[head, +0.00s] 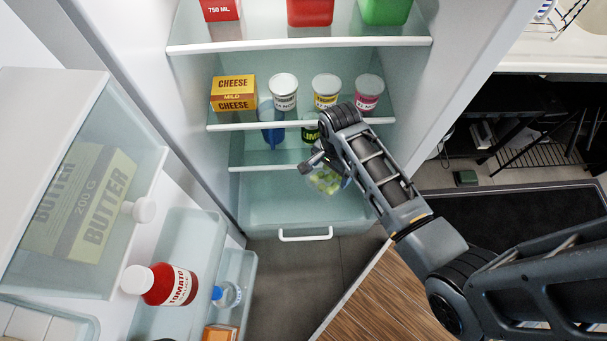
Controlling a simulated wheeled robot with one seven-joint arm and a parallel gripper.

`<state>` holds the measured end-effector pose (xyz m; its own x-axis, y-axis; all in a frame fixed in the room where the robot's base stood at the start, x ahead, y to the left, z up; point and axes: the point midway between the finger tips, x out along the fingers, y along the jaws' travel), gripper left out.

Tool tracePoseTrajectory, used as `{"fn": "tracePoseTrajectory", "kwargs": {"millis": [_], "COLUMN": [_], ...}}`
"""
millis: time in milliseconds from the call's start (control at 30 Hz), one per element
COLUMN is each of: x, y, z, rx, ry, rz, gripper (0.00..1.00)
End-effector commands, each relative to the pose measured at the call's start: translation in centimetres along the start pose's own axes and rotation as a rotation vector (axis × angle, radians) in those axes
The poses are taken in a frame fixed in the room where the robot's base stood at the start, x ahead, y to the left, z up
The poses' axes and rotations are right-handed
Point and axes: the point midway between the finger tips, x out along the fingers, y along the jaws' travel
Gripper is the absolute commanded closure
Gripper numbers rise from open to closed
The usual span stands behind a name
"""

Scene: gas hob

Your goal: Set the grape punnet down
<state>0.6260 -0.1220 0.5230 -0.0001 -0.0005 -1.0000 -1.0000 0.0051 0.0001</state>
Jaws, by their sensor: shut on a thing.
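The grape punnet (327,181) is a small clear box with green contents, seen in the head view in front of the open fridge. My gripper (318,166) is shut on it and holds it up, in front of the lower fridge shelf (262,168) and above the bottom drawer. My wrist and fingers hide part of the punnet and part of the shelf behind it. I cannot tell whether the punnet touches the shelf.
The middle shelf holds a cheese box (233,93) and several tubs (284,92). A blue bottle (271,123) and a green item (310,131) stand lower down. The open door at left holds butter (80,203) and a tomato bottle (170,284).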

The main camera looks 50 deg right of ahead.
Motion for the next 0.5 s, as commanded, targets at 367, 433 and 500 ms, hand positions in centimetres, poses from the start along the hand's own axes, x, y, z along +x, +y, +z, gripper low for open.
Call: {"fn": "tracePoseTrajectory", "kwargs": {"millis": [367,433,500], "x": [3.8,4.8,5.7], "y": [-0.1,-0.1,-0.1], "z": [0.0,0.0,0.0], "rx": [0.0,0.0,0.0], "ry": [0.0,0.0,0.0], "rz": [-0.002,-0.002,-0.002], "gripper": [0.47,0.47,0.47]}}
